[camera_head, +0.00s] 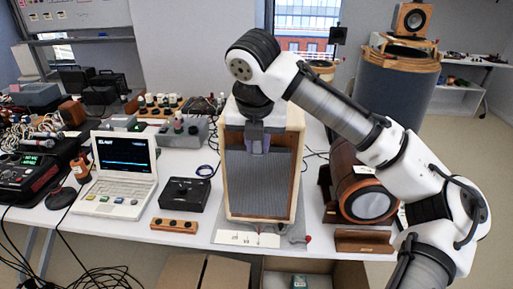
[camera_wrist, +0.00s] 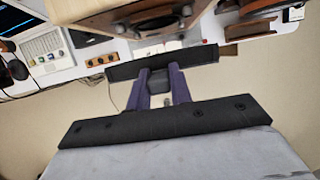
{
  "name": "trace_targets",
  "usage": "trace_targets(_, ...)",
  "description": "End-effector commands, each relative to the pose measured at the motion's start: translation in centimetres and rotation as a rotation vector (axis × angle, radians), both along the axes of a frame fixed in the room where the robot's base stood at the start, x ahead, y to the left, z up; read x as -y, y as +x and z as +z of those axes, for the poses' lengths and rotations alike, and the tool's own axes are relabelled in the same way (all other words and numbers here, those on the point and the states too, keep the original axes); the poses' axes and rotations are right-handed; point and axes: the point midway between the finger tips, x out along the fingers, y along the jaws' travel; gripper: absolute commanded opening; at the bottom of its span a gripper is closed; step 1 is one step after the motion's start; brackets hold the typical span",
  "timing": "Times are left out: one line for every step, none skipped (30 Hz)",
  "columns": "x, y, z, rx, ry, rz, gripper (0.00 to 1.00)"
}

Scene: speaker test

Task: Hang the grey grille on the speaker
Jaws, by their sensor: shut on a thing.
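The speaker (camera_head: 296,121) is an upright wooden cabinet on the white table; its wooden edge and a dark round driver show in the wrist view (camera_wrist: 105,14). The grey grille (camera_head: 258,185) hangs upright in front of it and covers much of its front in the head view. The grille's back and any fastening points on the speaker are hidden or unclear.
A small laptop-like device (camera_head: 122,170) and a black box (camera_head: 185,194) stand left of the speaker. A wooden strip (camera_head: 173,225) lies near the table's front edge. Open cardboard boxes (camera_head: 222,273) stand below.

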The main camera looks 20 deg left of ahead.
Motion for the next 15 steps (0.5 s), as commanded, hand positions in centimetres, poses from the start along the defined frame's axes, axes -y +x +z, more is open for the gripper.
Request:
trace_targets(-0.1,0.4,0.0,0.001,0.001,-0.002,0.0)
trace_targets(-0.2,0.7,0.0,0.001,0.001,-0.002,0.0)
trace_targets(-0.3,1.0,0.0,0.002,0.001,-0.002,0.0)
trace_targets(-0.3,1.2,0.0,0.002,0.0,-0.001,0.0)
trace_targets(-0.4,1.4,0.0,0.001,0.0,-0.002,0.0)
trace_targets(-0.5,1.8,0.0,0.001,0.0,-0.003,0.0)
trace_targets(-0.5,2.0,0.0,0.001,0.0,-0.002,0.0)
trace_targets(-0.6,2.2,0.0,0.002,0.0,-0.002,0.0)
trace_targets(-0.7,2.5,0.0,0.002,0.0,-0.002,0.0)
trace_targets(-0.8,2.8,0.0,0.003,0.001,-0.002,0.0)
trace_targets(-0.8,3.0,0.0,0.003,0.001,-0.002,0.0)
trace_targets(-0.9,3.3,0.0,0.002,0.0,-0.004,0.0)
trace_targets(-1.0,3.5,0.0,0.001,-0.001,-0.003,0.0)
trace_targets(-1.1,3.7,0.0,0.001,0.0,-0.001,0.0)
trace_targets(-1.2,4.0,0.0,0.002,0.001,-0.001,0.0)
